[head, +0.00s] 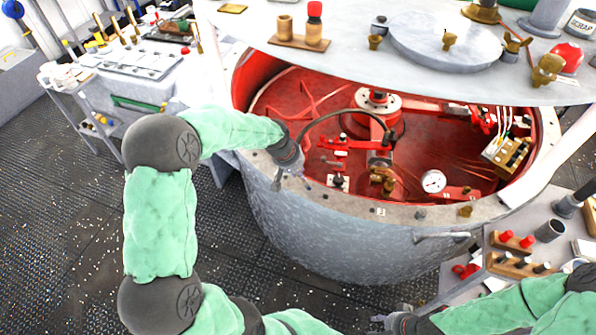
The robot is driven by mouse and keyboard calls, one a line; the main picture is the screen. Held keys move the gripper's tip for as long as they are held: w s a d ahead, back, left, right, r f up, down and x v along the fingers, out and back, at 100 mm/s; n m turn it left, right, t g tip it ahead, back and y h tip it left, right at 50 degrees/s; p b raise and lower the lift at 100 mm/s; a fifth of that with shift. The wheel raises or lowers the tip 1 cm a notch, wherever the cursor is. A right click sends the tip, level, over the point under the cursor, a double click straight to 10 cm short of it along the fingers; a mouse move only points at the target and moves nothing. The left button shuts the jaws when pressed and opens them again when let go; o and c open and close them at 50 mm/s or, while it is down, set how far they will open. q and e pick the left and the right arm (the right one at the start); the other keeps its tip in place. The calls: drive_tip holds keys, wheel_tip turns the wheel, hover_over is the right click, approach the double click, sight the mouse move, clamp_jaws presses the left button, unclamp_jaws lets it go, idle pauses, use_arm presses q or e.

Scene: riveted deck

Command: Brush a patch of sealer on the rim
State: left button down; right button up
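The rim (400,213) is the pale grey flange around a large round vessel with a red inside. It carries small bolts and a small square label. My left gripper (278,182) is over the left part of the rim, pointing down. Its fingers are small and partly hidden by the wrist, so I cannot tell if they hold anything. My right gripper (380,320) is low at the bottom edge, in front of the vessel and away from the rim. Its finger state is unclear. I cannot make out a brush or a sealer patch.
A raised grey lid (400,75) overhangs the vessel's back. A gauge (433,181) and a curved hose (338,113) are inside. A side tray (490,268) at right holds red-capped pegs and a dark cup (550,230). A tool bench (140,62) stands at back left.

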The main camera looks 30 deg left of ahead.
use_arm(q)
drive_tip(key=shift+f+b, duration=0.55)
drive_tip(key=shift+f, duration=0.25)
idle(0.4)
drive_tip(key=shift+w+d+b, duration=0.95)
drive_tip(key=shift+d+b, duration=0.85)
drive_tip(key=shift+d, duration=5.05)
drive_tip(key=shift+s+a+p, duration=0.2)
drive_tip(key=shift+s+a, duration=0.1)
drive_tip(key=shift+a, duration=2)
drive_tip(key=shift+s+a+p, duration=0.25)
drive_tip(key=shift+s+a, duration=0.1)
drive_tip(key=shift+a, duration=1.9)
drive_tip(key=shift+s+a+p, duration=0.2)
drive_tip(key=shift+s+a, duration=0.1)
drive_tip(key=shift+a, duration=2)
drive_tip(key=shift+r+p, duration=2.1)
drive_tip(key=shift+r, duration=0.9)
